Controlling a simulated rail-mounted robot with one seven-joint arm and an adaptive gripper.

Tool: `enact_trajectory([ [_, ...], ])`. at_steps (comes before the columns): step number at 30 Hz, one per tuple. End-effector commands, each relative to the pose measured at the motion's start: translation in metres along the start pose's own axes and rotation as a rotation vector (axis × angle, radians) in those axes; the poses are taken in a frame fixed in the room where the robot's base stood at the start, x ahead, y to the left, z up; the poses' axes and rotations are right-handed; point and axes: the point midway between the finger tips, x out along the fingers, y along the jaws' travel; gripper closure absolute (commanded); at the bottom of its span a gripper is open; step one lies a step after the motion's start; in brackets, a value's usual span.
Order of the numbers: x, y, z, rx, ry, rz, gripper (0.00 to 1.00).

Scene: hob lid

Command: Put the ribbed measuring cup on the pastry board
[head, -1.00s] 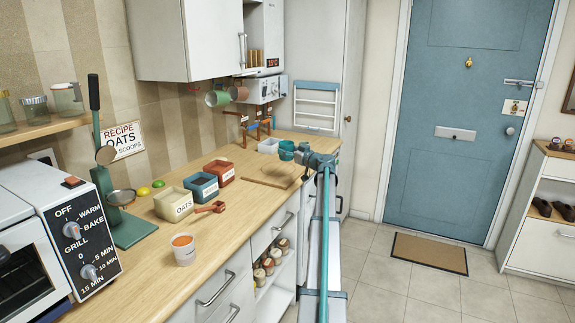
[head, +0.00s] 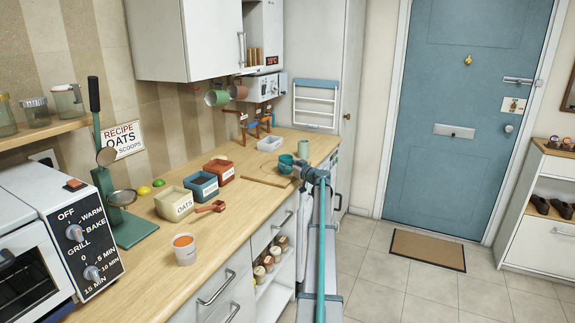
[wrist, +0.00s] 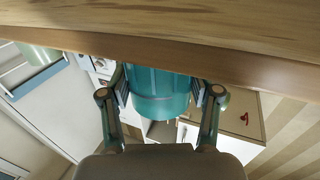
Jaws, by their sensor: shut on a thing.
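The teal cup (head: 286,162), which I take as the measuring cup, is between the fingers of my gripper (head: 297,168). In the wrist view the cup (wrist: 158,92) sits between both fingers of my gripper (wrist: 160,96), which are shut on it; a ring line shows, but ribs are not clear. The pastry board (head: 262,178) lies flat on the worktop near its far end, by the front edge. The cup is at the board's right side in the head view; I cannot tell whether it touches the board.
A pale green cup (head: 303,149) and a white tub (head: 269,143) stand behind the board. A red bin (head: 220,170), a blue bin (head: 201,185) and an oats bin (head: 174,203) stand left of it. Most of the board looks clear.

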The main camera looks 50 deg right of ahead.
Motion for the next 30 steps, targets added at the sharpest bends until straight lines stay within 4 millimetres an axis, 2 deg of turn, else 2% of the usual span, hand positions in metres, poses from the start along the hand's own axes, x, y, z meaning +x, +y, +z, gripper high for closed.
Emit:
enact_trajectory([
  [11,0.0,0.0,0.0035,0.0,0.0,0.0,0.72],
  [12,0.0,0.0,0.0032,0.0,0.0,0.0,0.36],
  [16,0.0,0.0,0.0023,0.0,0.0,0.0,0.15],
  [30,0.0,0.0001,-0.0017,0.001,0.0,0.0,0.13],
])
